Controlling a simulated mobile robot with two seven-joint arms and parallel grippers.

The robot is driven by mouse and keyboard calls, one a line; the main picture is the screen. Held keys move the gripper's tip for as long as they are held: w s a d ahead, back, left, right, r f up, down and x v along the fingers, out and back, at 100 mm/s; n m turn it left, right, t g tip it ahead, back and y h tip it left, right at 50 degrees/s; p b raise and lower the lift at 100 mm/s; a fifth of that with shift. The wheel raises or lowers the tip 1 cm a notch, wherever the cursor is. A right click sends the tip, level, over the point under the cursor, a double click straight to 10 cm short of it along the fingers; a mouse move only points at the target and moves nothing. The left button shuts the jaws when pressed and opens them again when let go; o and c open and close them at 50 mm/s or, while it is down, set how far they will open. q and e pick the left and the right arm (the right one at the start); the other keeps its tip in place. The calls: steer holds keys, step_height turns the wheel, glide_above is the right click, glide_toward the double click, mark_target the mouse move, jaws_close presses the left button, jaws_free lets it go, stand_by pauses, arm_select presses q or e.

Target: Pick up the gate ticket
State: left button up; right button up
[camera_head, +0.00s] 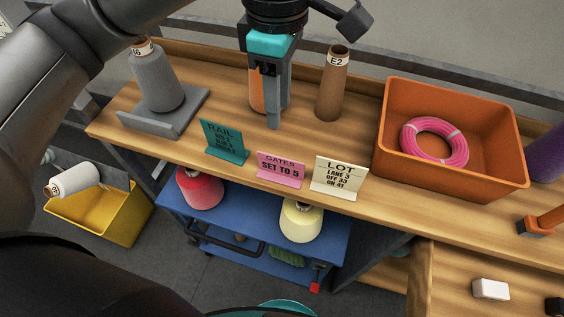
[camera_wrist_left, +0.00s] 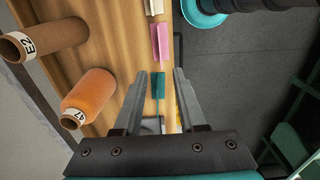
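The gate ticket (camera_head: 281,169) is a small pink folded card reading "GATES SET TO 5". It stands on the wooden shelf near its front edge, between the teal rail card (camera_head: 224,142) and the cream lot card (camera_head: 339,178). My left gripper (camera_head: 272,118) points down above the shelf, behind the cards and apart from the ticket. In the left wrist view its fingers (camera_wrist_left: 160,74) are spread and empty. There the teal card (camera_wrist_left: 158,86) appears between the fingers, and the pink ticket (camera_wrist_left: 159,42) lies beyond the tips. My right gripper is not in view.
An orange cone (camera_wrist_left: 90,97) stands close to my left gripper, partly hidden in the head view. The brown E2 tube (camera_head: 332,84) is beside it. A grey cone (camera_head: 154,78) stands left. An orange bin (camera_head: 500,183) with a pink ring is right. A blue cart (camera_head: 246,236) sits below.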

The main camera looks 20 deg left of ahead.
arm_select(q)
glide_toward(281, 158)
step_height(281, 158, down, 5)
steer(key=shift+a+f+p, duration=0.1)
steer(key=shift+f+p, duration=0.6)
steer(key=shift+f, duration=2.2)
jaws_close()
